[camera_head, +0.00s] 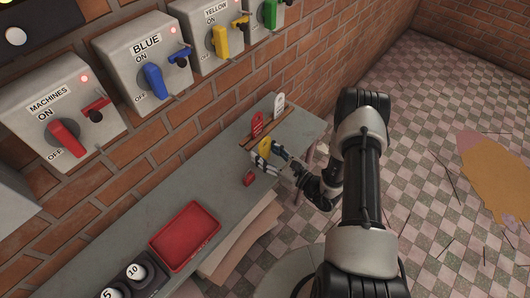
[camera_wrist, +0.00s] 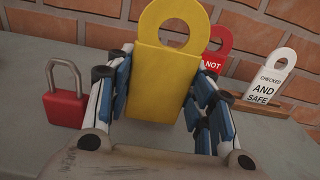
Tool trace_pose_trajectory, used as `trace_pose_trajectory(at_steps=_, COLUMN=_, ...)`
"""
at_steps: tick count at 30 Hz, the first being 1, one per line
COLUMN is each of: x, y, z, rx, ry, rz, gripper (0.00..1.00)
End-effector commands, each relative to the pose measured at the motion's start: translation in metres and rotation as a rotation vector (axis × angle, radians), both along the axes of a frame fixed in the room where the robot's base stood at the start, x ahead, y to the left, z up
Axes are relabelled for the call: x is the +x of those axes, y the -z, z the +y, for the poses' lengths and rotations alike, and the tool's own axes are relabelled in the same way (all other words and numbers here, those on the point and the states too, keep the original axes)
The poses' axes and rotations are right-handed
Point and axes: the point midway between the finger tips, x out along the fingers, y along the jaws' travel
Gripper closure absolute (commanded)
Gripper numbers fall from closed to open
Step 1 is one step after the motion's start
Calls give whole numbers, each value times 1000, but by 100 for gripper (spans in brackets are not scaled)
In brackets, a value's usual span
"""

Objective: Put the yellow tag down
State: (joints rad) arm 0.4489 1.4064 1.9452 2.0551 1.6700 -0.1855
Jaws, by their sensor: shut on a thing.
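The yellow tag (camera_wrist: 162,80) stands upright between the fingers of my gripper (camera_wrist: 160,110) in the wrist view, its ring-shaped top pointing up. In the head view the tag (camera_head: 265,147) shows small at the tips of my gripper (camera_head: 268,160), over the right part of the grey bench (camera_head: 165,183). My gripper is shut on the tag.
A red padlock (camera_wrist: 66,97) stands left of my gripper. Behind it, a red tag (camera_wrist: 214,54) and a white tag (camera_wrist: 268,77) stand in a wooden rack (camera_head: 249,142) near the brick wall. A red tray (camera_head: 185,237) lies nearer on the bench. Switch boxes (camera_head: 140,52) line the wall.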

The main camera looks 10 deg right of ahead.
Motion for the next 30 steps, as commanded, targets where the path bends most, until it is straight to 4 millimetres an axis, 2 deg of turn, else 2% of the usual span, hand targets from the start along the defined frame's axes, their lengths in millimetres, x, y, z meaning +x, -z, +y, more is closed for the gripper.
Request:
trace_pose_trajectory(at_steps=5, x=0, y=3, z=0, rx=0, ry=0, rz=0, gripper=75)
trace_pose_trajectory(at_steps=6, x=0, y=3, z=0, rx=0, ry=0, rz=0, gripper=50)
trace_pose_trajectory(at_steps=14, x=0, y=3, z=0, rx=0, ry=0, rz=0, gripper=33)
trace_pose_trajectory(at_steps=25, x=0, y=1, z=0, rx=0, ry=0, rz=0, gripper=32)
trace_pose_trajectory(at_steps=30, x=0, y=-14, z=0, rx=0, ry=0, rz=0, gripper=32)
